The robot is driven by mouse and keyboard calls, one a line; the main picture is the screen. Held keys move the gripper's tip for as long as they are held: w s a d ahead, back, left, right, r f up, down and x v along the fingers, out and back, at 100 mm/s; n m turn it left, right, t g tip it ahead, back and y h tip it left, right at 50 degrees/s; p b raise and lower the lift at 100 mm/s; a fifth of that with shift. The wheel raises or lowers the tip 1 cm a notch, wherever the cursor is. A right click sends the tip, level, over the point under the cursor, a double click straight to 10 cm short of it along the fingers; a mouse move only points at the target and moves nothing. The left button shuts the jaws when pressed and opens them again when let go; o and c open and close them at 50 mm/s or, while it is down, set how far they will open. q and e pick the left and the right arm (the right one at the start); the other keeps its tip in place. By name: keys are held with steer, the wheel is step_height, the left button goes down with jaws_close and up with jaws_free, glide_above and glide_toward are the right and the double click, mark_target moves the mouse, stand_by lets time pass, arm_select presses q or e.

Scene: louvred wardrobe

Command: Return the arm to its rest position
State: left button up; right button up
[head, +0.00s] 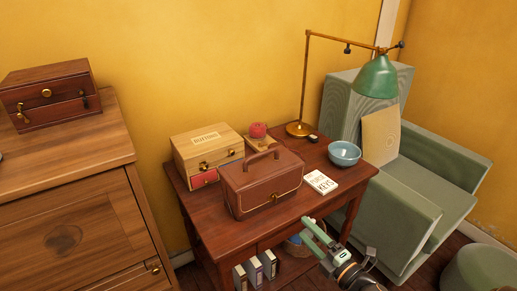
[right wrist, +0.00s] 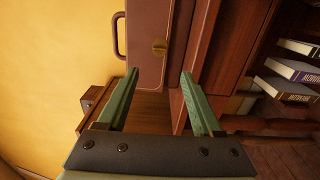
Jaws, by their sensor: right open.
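My right gripper (head: 308,229) is in front of the wooden table (head: 340,180), near its front edge, with its green fingers spread and nothing between them. In the right wrist view its fingers (right wrist: 159,75) are apart, with the brown case (right wrist: 145,35) and its brass clasp beyond them. In the head view the brown case (head: 262,187) stands upright and closed on the table, apart from the gripper. My left gripper is not in view.
On the table are a wooden box (head: 207,150), a blue bowl (head: 344,153), a white card (head: 321,182) and a green lamp (head: 376,77). Binders (head: 254,271) stand below. A dresser (head: 70,190) is at left, a green armchair (head: 420,190) at right.

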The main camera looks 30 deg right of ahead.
arm_select(q)
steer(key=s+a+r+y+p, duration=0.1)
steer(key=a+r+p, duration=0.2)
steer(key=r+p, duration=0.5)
steer(key=p, duration=0.3)
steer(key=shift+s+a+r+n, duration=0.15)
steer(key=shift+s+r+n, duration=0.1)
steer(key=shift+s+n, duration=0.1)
arm_select(e)
steer(key=s+a+f+m+g, duration=0.2)
steer(key=s+a+m+g, duration=0.2)
steer(key=s+a+m, duration=0.3)
steer(key=s+a+f+m+g, duration=0.3)
steer(key=s+a+m, duration=0.4)
steer(key=a+m, duration=0.3)
steer(key=shift+a+g+y, duration=0.4)
steer(key=shift+a+g, duration=0.3)
steer(key=shift+g, duration=0.2)
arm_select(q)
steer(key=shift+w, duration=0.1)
arm_select(e)
steer(key=shift+c, duration=0.3)
